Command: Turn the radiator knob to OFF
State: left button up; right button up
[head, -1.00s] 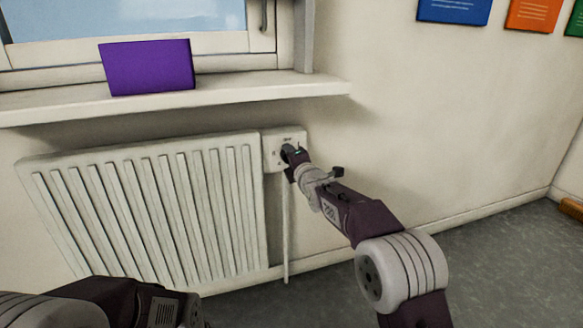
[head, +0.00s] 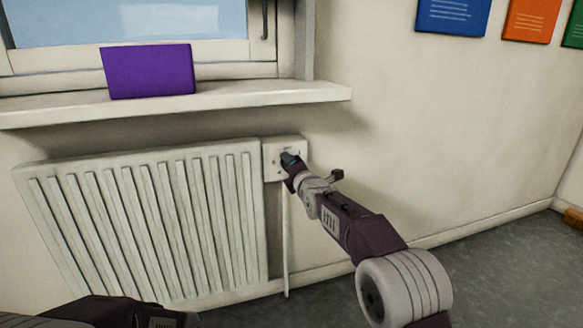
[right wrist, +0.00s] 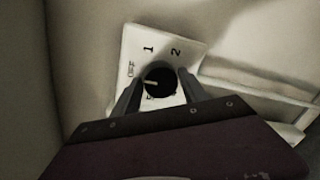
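The radiator knob (right wrist: 160,83) is black and round with a white pointer mark, on a white plate (right wrist: 194,47) marked OFF, 1 and 2. In the right wrist view the pointer aims left, near the OFF mark. In the head view the plate (head: 270,158) is at the radiator's upper right corner, and my gripper mostly hides the knob. My right gripper (right wrist: 161,75) has one finger on each side of the knob, close against it, and looks shut on it. The tips also show in the head view (head: 287,158).
The white ribbed radiator (head: 150,225) is on the wall left of the plate. A window sill (head: 240,92) juts out above, holding a purple box (head: 150,70). A thin pipe (head: 285,240) runs down below the plate. The wall to the right is clear below the posters.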

jog(key=shift+o, duration=0.9)
jog(key=shift+s, duration=0.15)
jog(key=f+p+v, duration=0.1)
jog(key=p+v, duration=0.2)
jog(key=v, duration=0.5)
jog(key=shift+s+r, duration=0.4)
jog(key=shift+r, duration=0.15)
jog(key=shift+d, duration=0.15)
